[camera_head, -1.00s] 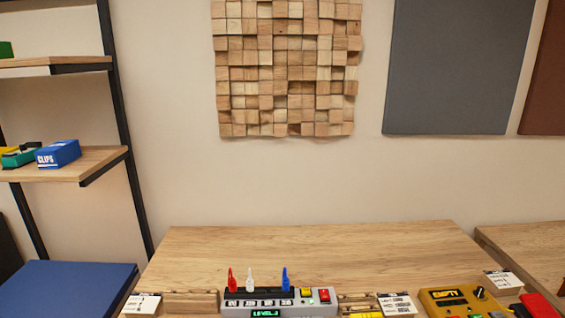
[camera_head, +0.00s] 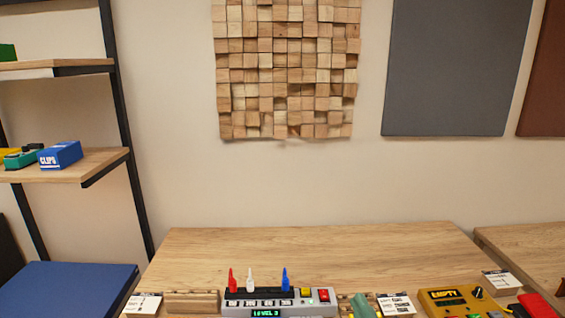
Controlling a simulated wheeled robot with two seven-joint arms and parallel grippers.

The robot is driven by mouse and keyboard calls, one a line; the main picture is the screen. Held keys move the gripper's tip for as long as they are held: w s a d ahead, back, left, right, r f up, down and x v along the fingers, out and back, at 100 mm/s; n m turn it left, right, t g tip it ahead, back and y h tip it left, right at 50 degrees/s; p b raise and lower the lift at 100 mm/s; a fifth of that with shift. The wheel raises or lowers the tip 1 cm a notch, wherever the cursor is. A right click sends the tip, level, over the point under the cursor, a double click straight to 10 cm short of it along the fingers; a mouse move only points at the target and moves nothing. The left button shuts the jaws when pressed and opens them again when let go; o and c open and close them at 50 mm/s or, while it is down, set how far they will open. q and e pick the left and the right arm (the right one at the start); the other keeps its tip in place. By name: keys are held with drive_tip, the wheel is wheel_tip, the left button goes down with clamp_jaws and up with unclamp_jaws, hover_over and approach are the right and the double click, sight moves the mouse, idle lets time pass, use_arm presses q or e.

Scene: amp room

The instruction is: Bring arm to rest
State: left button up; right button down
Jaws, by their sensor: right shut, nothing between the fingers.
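My left gripper and left arm are not in view. The grey box (camera_head: 322,310) has a green "LEVEL 3" display and red, white and blue plugs standing upright in a row on its back part.
A wooden table (camera_head: 300,246) is bare at the back. At its front are a wooden rack (camera_head: 190,301), white cards (camera_head: 396,305) and a yellow "EMPTY" device (camera_head: 441,298). Shelves (camera_head: 68,165) stand at left, with a blue "CLIPS" box (camera_head: 60,155). A wall is behind.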

drive_tip(key=s+d+f+m+g+h, duration=0.2)
drive_tip(key=s+d+f+m+g, duration=0.2)
drive_tip(key=f, duration=0.3)
drive_tip(key=s+d+f+m+g+h, duration=0.1)
drive_tip(key=s+d+f+m+g, duration=0.25)
drive_tip(key=f, duration=0.25)
drive_tip(key=s+d+f+m+g, duration=0.1)
drive_tip(key=s+f+m+g, duration=0.1)
drive_tip(key=s+f+g, duration=0.3)
drive_tip(key=s+f+m+g, duration=0.15)
drive_tip(key=s+f, duration=0.25)
drive_tip(key=s, duration=0.4)
wheel_tip(320, 180, down, 25)
drive_tip(key=s+g+b, duration=0.2)
use_arm(q)
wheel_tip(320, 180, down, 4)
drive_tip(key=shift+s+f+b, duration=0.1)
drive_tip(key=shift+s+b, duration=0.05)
drive_tip(key=shift+b, duration=0.9)
use_arm(e)
drive_tip(key=s+d+f+n+g, duration=0.1)
drive_tip(key=s+d+f, duration=0.2)
drive_tip(key=s+f, duration=1.3)
drive_tip(key=shift+d+f, duration=0.2)
drive_tip(key=shift+f, duration=0.4)
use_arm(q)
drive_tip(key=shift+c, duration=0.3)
